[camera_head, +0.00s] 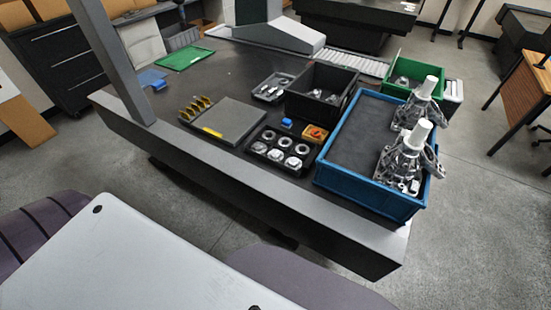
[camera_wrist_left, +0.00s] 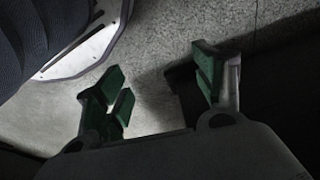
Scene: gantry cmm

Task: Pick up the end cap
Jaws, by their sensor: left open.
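I cannot tell for certain which part is the end cap. A black tray (camera_head: 273,164) on the workbench, in the head view, holds several round, light metal parts (camera_head: 277,156) in its pockets. My left gripper (camera_wrist_left: 160,78) shows only in the left wrist view. Its green-padded fingers are spread apart with nothing between them, above the grey floor and away from the bench parts. My right gripper is in neither view.
A large blue bin (camera_head: 330,176) with grey metal castings (camera_head: 404,165) stands at the bench's right end. The bench's left part is mostly clear.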

